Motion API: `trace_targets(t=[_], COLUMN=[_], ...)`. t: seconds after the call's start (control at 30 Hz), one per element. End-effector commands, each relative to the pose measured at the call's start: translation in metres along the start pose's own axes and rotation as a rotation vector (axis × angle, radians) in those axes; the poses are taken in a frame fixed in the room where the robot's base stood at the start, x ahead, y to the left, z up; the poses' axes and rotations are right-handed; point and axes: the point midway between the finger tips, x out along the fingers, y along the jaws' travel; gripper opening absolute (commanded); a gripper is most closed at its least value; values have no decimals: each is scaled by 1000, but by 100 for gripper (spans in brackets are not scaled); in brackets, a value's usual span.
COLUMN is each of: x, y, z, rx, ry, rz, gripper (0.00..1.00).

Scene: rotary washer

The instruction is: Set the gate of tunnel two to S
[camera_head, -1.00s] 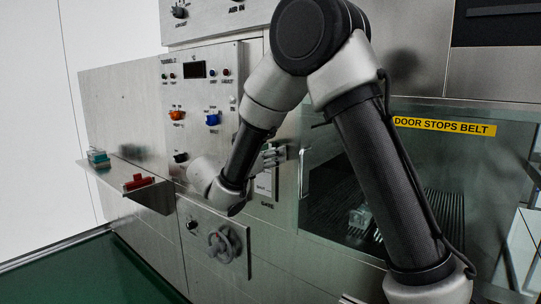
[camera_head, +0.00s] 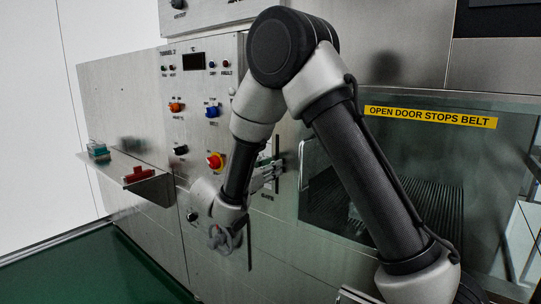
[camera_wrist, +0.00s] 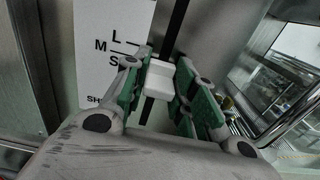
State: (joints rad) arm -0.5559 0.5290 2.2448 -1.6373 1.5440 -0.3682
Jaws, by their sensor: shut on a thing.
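The gate's white slider knob (camera_wrist: 158,82) sits on a dark vertical slot (camera_wrist: 175,25) in the wrist view. My gripper (camera_wrist: 161,72) is shut on the knob, with green pads on both sides of it. A white scale plate (camera_wrist: 92,25) left of the slot reads L, M, S and the start of SHUT, from top to bottom. The knob appears near the S mark, but the fingers hide part of the marks. In the head view my gripper (camera_head: 276,172) is at the panel, left of the glass door; the knob is not clear there.
The glass door (camera_head: 330,200) with a yellow label (camera_head: 430,117) is right. A shelf (camera_head: 150,185) juts out left.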

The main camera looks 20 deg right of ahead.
Motion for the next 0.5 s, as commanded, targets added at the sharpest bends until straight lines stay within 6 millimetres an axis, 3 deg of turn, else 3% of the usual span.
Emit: trace_targets(t=[0.3,0.33,0.43,0.5], x=[0,0,0,0], y=[0,0,0,0], z=[-3,-3,-3,-3], rx=[1,1,1,1], ry=[-2,-2,-2,-2], rz=[2,2,1,1], gripper=[0,28,47,48])
